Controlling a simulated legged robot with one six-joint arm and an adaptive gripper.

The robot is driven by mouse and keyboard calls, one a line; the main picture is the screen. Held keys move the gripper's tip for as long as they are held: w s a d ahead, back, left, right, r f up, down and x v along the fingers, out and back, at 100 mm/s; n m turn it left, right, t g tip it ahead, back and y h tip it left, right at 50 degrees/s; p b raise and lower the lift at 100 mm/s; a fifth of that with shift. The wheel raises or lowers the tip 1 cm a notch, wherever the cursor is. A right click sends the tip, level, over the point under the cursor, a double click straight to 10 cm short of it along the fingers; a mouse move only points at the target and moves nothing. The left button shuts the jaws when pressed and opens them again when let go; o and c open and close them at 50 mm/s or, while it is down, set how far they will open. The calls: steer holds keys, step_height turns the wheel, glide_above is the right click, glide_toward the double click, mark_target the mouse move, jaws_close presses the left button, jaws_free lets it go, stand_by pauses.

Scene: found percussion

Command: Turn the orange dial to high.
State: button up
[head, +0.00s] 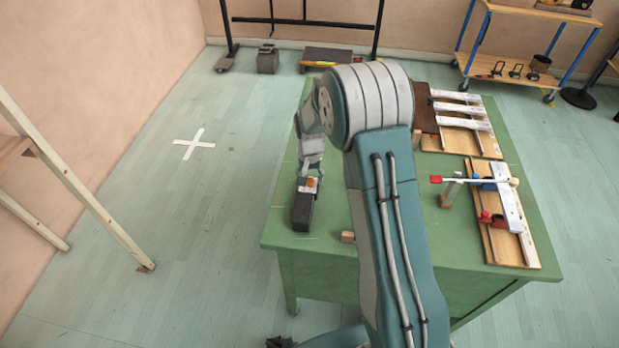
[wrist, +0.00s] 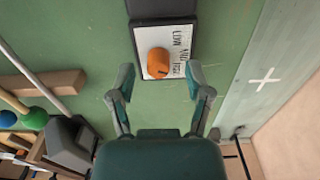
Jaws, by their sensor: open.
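The orange dial (wrist: 158,62) sits on a white plate (wrist: 180,40) lettered LOW, MID and a partly unclear third word, on top of a dark box (wrist: 160,10). A small dark mark shows at the dial's lower right edge; I cannot surely tell which word it points to. In the head view the dial (head: 311,182) and dark box (head: 302,214) are at the left of the green table (head: 330,258). My gripper (wrist: 160,78) is open, its fingers either side of the dial's near edge and apart from it. In the head view my gripper (head: 311,165) is just behind the dial.
A wooden block (wrist: 58,82), mallets with a green head (wrist: 35,118) and a blue head (wrist: 7,118), and a grey bell-like object (wrist: 70,140) lie left in the wrist view. Boards with bars (head: 510,225) stand at the table's right. My arm hides the table's middle.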

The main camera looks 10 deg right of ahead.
mark_target(310, 179)
step_height(310, 179, up, 11)
stand_by(0.3)
